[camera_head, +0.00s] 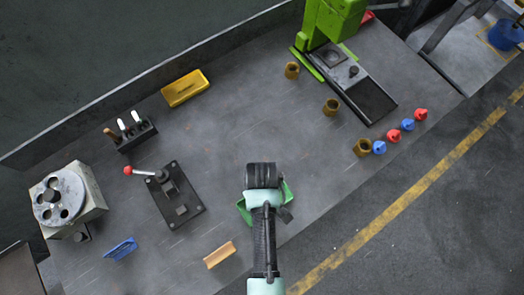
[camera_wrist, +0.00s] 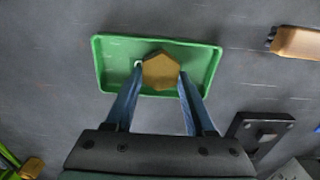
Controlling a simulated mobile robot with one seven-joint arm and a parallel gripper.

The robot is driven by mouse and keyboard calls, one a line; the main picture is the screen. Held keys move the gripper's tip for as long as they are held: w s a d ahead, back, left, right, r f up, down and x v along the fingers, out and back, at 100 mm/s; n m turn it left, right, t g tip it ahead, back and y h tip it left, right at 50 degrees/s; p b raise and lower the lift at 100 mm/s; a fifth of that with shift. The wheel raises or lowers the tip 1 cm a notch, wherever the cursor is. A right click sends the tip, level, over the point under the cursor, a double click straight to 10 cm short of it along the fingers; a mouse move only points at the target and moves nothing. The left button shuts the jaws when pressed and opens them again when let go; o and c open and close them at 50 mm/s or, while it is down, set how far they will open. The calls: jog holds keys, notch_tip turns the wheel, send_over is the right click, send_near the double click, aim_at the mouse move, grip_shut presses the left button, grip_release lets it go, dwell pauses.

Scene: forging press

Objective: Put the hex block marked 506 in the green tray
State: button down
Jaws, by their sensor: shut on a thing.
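The green tray (camera_wrist: 112,67) lies on the grey bench in the wrist view; in the head view my wrist covers most of the green tray (camera_head: 287,192). A brown-gold hex block (camera_wrist: 161,71) shows over the tray's middle, between my fingertips. My gripper (camera_wrist: 160,76) is shut on this block. Whether the block touches the tray floor cannot be told. The number on it is not readable. In the head view my gripper (camera_head: 262,178) points down over the tray and the block is hidden.
Several similar brown blocks (camera_head: 331,105) stand at the right, near red and blue cones (camera_head: 393,135). A lever fixture (camera_head: 175,194) stands left of my gripper. The bench middle is clear.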

jog(key=shift+c, duration=1.3)
grip_release()
